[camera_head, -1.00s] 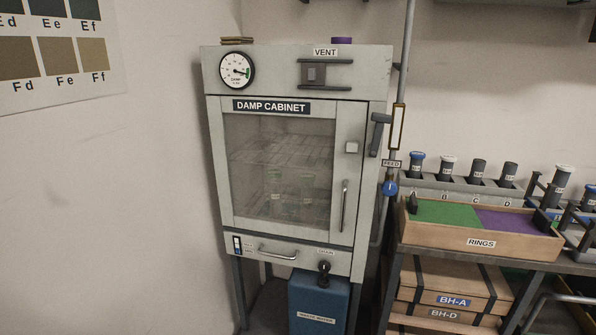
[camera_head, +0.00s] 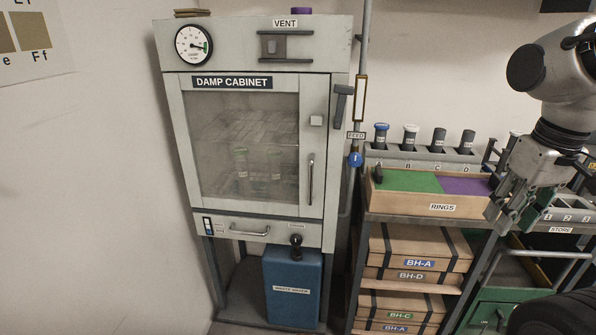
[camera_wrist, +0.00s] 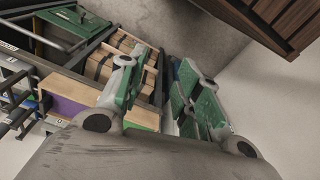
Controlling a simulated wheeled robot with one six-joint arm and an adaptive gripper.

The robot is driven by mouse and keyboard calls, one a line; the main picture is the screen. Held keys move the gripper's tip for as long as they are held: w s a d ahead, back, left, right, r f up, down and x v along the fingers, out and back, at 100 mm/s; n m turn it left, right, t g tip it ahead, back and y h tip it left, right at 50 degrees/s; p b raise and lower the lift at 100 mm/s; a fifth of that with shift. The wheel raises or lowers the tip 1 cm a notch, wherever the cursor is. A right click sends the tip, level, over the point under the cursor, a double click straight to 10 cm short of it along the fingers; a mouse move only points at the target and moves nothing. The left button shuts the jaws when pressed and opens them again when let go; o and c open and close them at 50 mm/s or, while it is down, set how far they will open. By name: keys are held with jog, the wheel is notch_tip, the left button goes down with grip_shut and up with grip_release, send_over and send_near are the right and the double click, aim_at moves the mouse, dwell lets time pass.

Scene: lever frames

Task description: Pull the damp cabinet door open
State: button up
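The damp cabinet (camera_head: 262,135) stands left of centre in the head view, a grey box with a glass-windowed door (camera_head: 243,150). The door is shut. A dark lever (camera_head: 342,103) sits on the cabinet's right side. My gripper (camera_head: 510,222) is at the right of the head view, well away from the handle, in front of the shelf. In the wrist view my gripper (camera_wrist: 165,100) has its fingers spread, with nothing between them.
A shelf unit right of the cabinet bears a wooden RINGS tray (camera_head: 412,203) and a rack of tubes (camera_head: 420,158). Wooden boxes (camera_head: 415,250) stack below. A blue container (camera_head: 292,285) stands under the cabinet. A post (camera_head: 361,60) rises beside the cabinet. The floor at left is clear.

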jog(key=w+a+f+n+g, duration=0.2)
jog(key=w+a+f, duration=0.3)
jog(key=a+f, duration=0.4)
jog(key=n+t+y, duration=0.2)
jog(key=t+y, duration=0.7)
jog(key=t, duration=0.7)
send_near(312, 178)
jog(key=x, duration=1)
jog(key=shift+w+a, duration=0.2)
jog(key=shift+w, duration=0.05)
grip_shut()
